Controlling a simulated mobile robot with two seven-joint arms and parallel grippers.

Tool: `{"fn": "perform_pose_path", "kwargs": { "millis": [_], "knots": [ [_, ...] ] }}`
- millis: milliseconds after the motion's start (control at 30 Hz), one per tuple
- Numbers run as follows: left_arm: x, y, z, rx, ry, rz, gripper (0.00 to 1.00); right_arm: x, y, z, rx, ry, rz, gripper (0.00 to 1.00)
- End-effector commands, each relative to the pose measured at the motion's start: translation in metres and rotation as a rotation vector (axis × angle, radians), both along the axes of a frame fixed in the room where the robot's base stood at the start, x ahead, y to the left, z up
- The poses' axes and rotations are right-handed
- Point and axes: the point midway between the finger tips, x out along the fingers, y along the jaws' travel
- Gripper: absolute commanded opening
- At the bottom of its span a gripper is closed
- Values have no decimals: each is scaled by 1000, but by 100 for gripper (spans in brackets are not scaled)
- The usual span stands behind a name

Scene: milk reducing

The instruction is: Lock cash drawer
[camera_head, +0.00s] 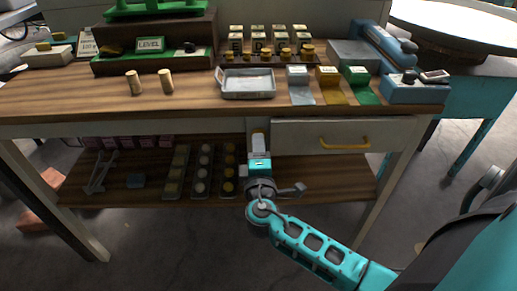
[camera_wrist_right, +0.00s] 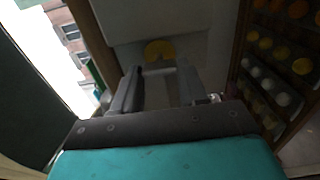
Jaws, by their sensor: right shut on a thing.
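The cash drawer (camera_head: 300,134) is a pale front under the counter with a yellow handle (camera_head: 345,143). It looks closed, its face about level with the frame. My right gripper (camera_head: 259,140) is at the pale panel just left of the drawer. In the right wrist view, my right gripper (camera_wrist_right: 160,80) has its two grey fingers around a small grey piece (camera_wrist_right: 160,67), in front of a round yellow plate (camera_wrist_right: 158,48) on the pale face. I cannot make out the shape of the held piece or whether it turns. My left gripper is not in view.
The wooden counter (camera_head: 200,100) above bears a metal tray (camera_head: 248,84), coloured cards and a blue device (camera_head: 415,92). The lower shelf (camera_head: 120,193) holds racks of round items left of my right arm. Table legs stand at both sides.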

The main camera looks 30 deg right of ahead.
Motion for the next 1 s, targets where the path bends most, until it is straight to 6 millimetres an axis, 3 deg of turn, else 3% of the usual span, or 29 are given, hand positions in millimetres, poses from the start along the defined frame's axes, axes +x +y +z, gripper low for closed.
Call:
{"fn": "perform_pose_path", "kwargs": {
  "millis": [233,267,500,1000],
  "knots": [
    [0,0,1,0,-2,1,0,0,0,0,-4,0,0,12],
    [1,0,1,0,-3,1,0,0,0,0,-4,0,0,43],
    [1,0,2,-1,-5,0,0,0,0,0,-2,0,0,66],
    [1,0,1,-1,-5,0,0,3,-3,0,-1,0,2,68]
  ]
}}
